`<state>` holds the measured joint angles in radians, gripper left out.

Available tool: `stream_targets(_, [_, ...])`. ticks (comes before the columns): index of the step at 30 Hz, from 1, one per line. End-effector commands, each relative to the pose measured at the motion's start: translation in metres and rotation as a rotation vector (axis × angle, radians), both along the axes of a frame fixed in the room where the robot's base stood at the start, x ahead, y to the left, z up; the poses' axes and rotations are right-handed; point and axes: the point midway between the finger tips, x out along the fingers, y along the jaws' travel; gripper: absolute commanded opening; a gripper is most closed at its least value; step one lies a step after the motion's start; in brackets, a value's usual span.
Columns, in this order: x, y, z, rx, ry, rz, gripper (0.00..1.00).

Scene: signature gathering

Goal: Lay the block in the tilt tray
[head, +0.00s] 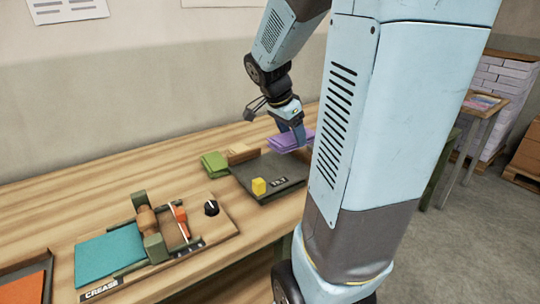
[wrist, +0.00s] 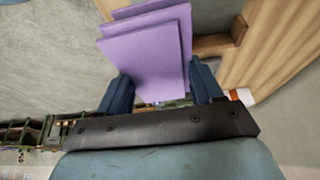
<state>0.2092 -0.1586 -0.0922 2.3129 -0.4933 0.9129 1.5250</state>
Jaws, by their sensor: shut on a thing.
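My gripper (head: 294,131) is shut on a purple block of stacked sheets (head: 283,143). In the wrist view the purple block (wrist: 148,45) sits between my two blue fingers, its layers slightly fanned. In the head view it shows at the back right of the dark grey tray (head: 254,183), its right part hidden by my arm. I cannot tell whether it touches the tray.
A green stack (head: 214,161) lies at the tray's left, with a wooden piece (head: 241,152) behind. A crease station (head: 157,238) with a teal sheet (head: 108,257) stands at the front left. An orange sheet (head: 24,289) lies at the lower left corner. Bare tabletop shows between.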

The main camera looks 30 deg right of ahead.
Motion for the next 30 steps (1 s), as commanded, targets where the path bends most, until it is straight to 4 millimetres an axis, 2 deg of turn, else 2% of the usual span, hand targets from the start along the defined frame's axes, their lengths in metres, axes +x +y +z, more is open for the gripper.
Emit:
stream_targets(4, [0.025, 0.006, -0.012, 0.000, 0.003, 0.002, 0.31])
stream_targets(9, [0.044, 0.012, -0.037, 0.001, 0.003, 0.003, 0.31])
stream_targets(15, [0.061, 0.016, -0.058, 0.000, 0.002, 0.001, 0.31])
stream_targets(23, [0.069, 0.018, -0.068, 0.000, 0.000, 0.000, 0.31])
stream_targets(30, [0.071, 0.018, -0.096, 0.000, 0.003, 0.001, 0.31])
